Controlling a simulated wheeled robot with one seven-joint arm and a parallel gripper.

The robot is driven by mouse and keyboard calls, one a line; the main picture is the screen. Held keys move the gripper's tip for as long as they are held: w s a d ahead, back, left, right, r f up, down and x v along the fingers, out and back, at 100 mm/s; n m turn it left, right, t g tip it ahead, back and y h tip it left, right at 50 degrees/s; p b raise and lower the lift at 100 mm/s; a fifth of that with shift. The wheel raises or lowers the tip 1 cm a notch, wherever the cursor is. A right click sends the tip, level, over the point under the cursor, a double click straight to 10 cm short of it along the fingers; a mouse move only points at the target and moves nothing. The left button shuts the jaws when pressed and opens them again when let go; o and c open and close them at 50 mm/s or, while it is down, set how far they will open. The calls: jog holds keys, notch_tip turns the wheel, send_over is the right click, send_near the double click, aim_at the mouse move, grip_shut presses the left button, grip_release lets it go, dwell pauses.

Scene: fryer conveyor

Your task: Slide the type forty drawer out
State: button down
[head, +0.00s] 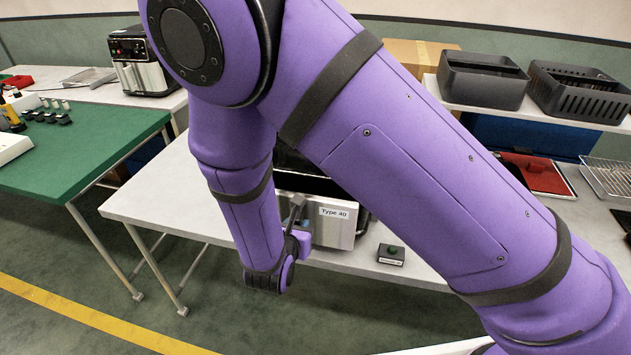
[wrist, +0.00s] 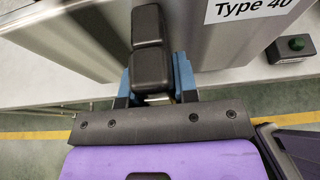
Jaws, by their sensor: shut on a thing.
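The type forty drawer (head: 331,232) is a steel front with a white "Type 40" label, in the lower middle of the head view, partly covered by my arm. In the wrist view its steel front (wrist: 85,35) fills the top, with the label at the upper right. Its black handle (wrist: 147,28) sticks out towards my gripper (wrist: 152,82). The blue fingers stand on both sides of the handle, and the gripper is shut on it. In the head view my wrist hides most of the gripper. I cannot tell how far the drawer is out.
The fryer stands on a pale table (head: 150,200). A small black box with a green button (head: 391,254) sits right of the drawer. A green table (head: 90,150) is at the left, and black bins (head: 482,80) stand on a shelf at the right. Floor is clear in front.

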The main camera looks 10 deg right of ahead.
jog(key=shift+s+a, duration=0.15)
jog(key=shift+s, duration=0.25)
jog(key=shift+c, duration=2.4)
grip_release()
jog(key=v, duration=0.7)
